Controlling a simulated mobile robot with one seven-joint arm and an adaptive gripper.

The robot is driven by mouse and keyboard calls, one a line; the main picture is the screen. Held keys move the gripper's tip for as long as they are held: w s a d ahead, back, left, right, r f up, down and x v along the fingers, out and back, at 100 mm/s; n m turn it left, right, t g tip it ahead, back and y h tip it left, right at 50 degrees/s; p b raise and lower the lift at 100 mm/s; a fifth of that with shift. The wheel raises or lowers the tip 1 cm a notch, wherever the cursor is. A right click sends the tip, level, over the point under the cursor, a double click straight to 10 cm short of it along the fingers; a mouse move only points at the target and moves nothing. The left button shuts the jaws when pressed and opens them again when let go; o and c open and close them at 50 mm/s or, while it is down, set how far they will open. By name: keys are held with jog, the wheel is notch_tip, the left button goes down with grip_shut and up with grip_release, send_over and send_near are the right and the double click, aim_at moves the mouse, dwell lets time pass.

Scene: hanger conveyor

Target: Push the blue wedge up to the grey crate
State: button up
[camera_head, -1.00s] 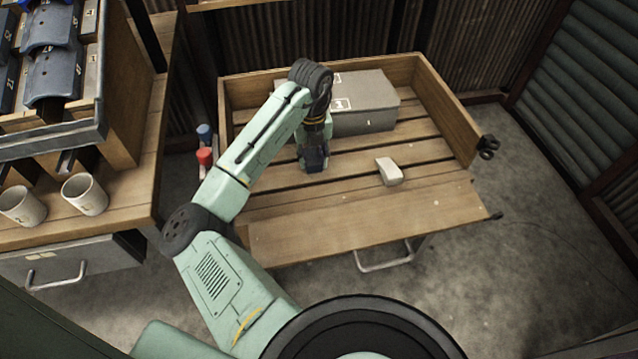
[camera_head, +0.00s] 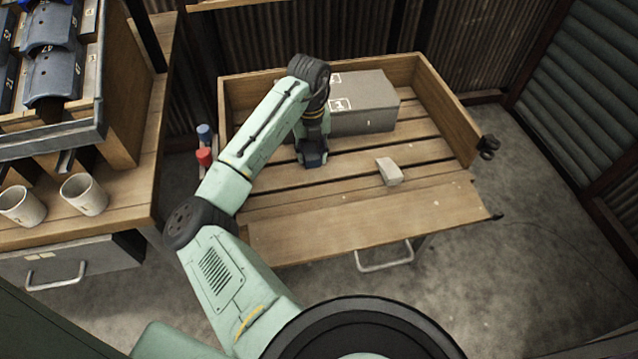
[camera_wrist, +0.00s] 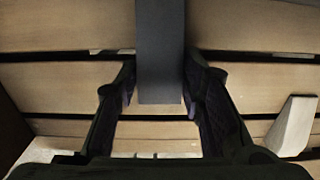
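The blue wedge (camera_head: 316,159) is a small dark blue piece on the slatted wooden bench top, at the lower end of my arm in the head view. In the wrist view it looks like a dark bar (camera_wrist: 160,60) between the fingers. My gripper (camera_wrist: 160,82) has one finger at each side of it, apparently in contact, with at most a sliver of a gap at the left. The grey crate (camera_head: 372,103) stands just behind and to the right. My arm hides its left part and any gap between wedge and crate.
A pale wedge-shaped block (camera_head: 389,172) lies to the right of my gripper; it also shows in the wrist view (camera_wrist: 292,126). Wooden side boards (camera_head: 440,110) edge the bench. Free slats lie right of the pale block. Two mugs stand on the left counter.

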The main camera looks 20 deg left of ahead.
jog(key=o, duration=0.4)
jog(key=shift+r, duration=0.1)
notch_tip(320, 180, up, 12)
dwell(0.5)
dwell(0.4)
